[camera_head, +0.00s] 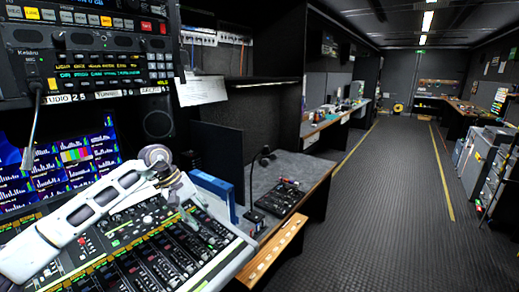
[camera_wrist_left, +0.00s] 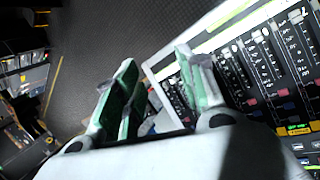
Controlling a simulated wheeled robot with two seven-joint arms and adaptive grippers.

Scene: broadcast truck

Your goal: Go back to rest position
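My white left arm reaches in from the left of the head view, over the mixing console (camera_head: 130,265). My left gripper (camera_head: 176,190) is near the console's right end, small and partly hidden by its own wrist. In the left wrist view the two fingers of the left gripper (camera_wrist_left: 157,62) stand apart, with green inner pads and nothing between them. The corner of the console (camera_wrist_left: 235,65) with its faders lies beyond and right of the fingers. I cannot tell how high the gripper is above it. My right gripper is in neither view.
A monitor (camera_head: 75,160) and rack units (camera_head: 90,70) stand behind the arm. A blue folder or box (camera_head: 213,192) stands right of the gripper. A desk (camera_head: 310,172) carries a small black control panel (camera_head: 281,197). The dark aisle floor (camera_head: 385,200) is clear.

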